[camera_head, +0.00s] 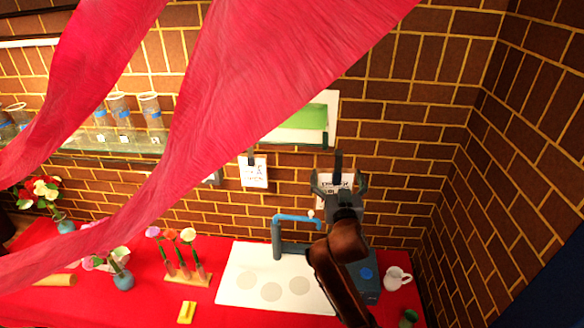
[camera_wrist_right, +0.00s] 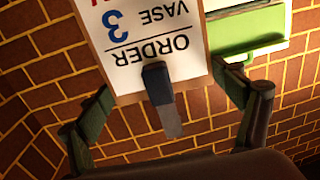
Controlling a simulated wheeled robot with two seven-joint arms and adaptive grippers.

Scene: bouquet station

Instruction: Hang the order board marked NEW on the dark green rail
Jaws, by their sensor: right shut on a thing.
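My right gripper (camera_head: 338,182) is raised in front of the brick wall, shut on a white order board (camera_head: 326,190) that shows partly behind its fingers. In the right wrist view the board (camera_wrist_right: 190,45) fills the upper middle and reads "ORDER", "VASE" and "3" upside down. A red mark at its top edge is cut off, so I cannot read NEW. A dark tab (camera_wrist_right: 158,84) stands at its near edge, between the fingers. Another order board (camera_head: 254,173) hangs on the wall to the left. I cannot pick out the dark green rail with certainty. My left gripper is not in view.
Red cloth (camera_head: 240,70) hides much of the head view. A white-and-green panel (camera_head: 300,122) is on the wall above the gripper. Below are a blue tap-like arm (camera_head: 297,217), a white mat (camera_head: 240,292), a white cup (camera_head: 397,278) and flower vases (camera_head: 123,280).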

